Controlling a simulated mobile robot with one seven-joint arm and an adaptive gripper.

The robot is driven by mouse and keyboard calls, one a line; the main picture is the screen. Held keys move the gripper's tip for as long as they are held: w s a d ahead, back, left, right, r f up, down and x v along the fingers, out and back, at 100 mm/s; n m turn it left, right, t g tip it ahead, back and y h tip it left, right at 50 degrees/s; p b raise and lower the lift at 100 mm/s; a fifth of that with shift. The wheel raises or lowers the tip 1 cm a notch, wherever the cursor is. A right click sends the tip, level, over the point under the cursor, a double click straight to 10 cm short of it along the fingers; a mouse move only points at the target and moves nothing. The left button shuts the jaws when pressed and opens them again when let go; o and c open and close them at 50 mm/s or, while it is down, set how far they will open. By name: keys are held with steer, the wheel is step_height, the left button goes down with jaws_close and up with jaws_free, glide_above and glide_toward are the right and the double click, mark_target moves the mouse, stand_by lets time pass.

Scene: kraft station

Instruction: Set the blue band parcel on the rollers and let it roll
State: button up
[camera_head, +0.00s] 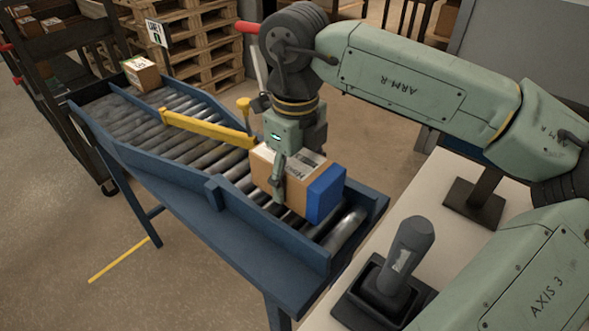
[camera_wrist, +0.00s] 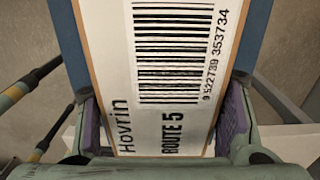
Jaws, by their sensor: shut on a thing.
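The blue band parcel (camera_head: 325,193) is a brown box with a white label and a blue band around its right end. My gripper (camera_head: 279,178) is shut on it from above, one finger showing on the near side. In the wrist view the parcel's label (camera_wrist: 175,80), with barcode and "ROUTE 5", fills the space between the fingers (camera_wrist: 168,128). The parcel is over the near right end of the roller conveyor (camera_head: 185,134). I cannot tell whether its underside touches the rollers, as the conveyor's blue side rail and the box hide it.
A yellow bar (camera_head: 208,129) slants across the rollers left of the parcel. Another small box (camera_head: 141,73) sits at the conveyor's far left end. A pale table with a dark stick-like device (camera_head: 406,258) stands at the right. Pallets (camera_head: 200,45) are stacked behind.

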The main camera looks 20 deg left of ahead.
steer(key=shift+f, duration=0.7)
steer(key=o, duration=1.5)
steer(key=shift+o, duration=0.2)
